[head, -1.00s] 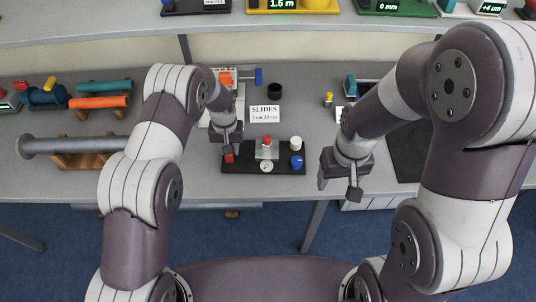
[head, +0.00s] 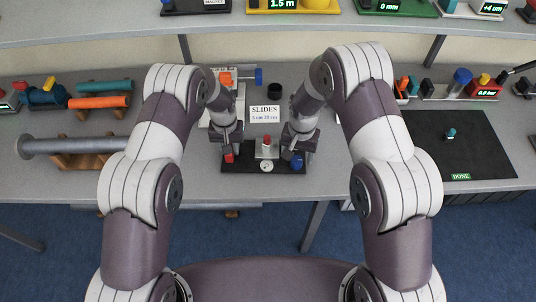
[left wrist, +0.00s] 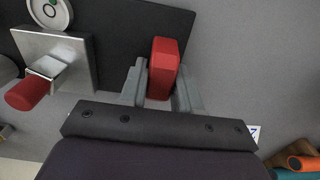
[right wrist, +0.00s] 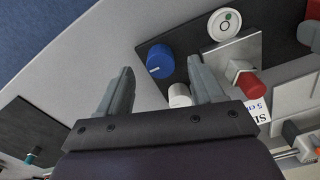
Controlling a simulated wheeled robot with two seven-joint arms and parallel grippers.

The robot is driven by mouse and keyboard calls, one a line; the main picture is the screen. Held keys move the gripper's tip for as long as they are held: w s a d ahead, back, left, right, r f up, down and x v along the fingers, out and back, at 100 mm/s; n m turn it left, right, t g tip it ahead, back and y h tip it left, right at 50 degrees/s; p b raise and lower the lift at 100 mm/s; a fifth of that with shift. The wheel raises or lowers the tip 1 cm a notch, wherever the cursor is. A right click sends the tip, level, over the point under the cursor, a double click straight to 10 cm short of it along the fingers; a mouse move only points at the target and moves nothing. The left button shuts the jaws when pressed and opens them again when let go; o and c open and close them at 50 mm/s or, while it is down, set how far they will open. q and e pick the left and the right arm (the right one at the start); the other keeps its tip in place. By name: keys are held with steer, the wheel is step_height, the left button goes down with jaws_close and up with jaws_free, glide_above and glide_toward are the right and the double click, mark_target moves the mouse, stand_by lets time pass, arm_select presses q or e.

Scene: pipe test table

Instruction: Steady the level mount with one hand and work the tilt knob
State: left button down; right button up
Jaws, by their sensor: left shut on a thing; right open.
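The level mount (head: 245,168) is a black base near the table's front edge. It carries a red block (left wrist: 164,66) at its left end, a round bubble level (right wrist: 224,24), a metal plate with a red-tipped post (left wrist: 27,93), a white knob (right wrist: 180,95) and a blue knob (right wrist: 159,61) with a white line. My left gripper (head: 229,152) is shut on the red block. My right gripper (head: 298,151) is open above the mount's right end. In the right wrist view the blue knob shows beyond its parted fingers, apart from them.
A "SLIDES" sign (head: 265,115) stands just behind the mount. A grey pipe (head: 75,145) rests on wooden supports at left. A black mat (head: 470,150) with a small teal-topped piece (head: 450,133) and a "DONE" label lies at right.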

mark_target(298, 161)
steer(key=shift+f, duration=1.8)
jaws_close()
steer(key=n, duration=0.6)
steer(key=shift+d, duration=0.1)
steer(key=shift+n, duration=0.5)
steer(key=n, duration=0.3)
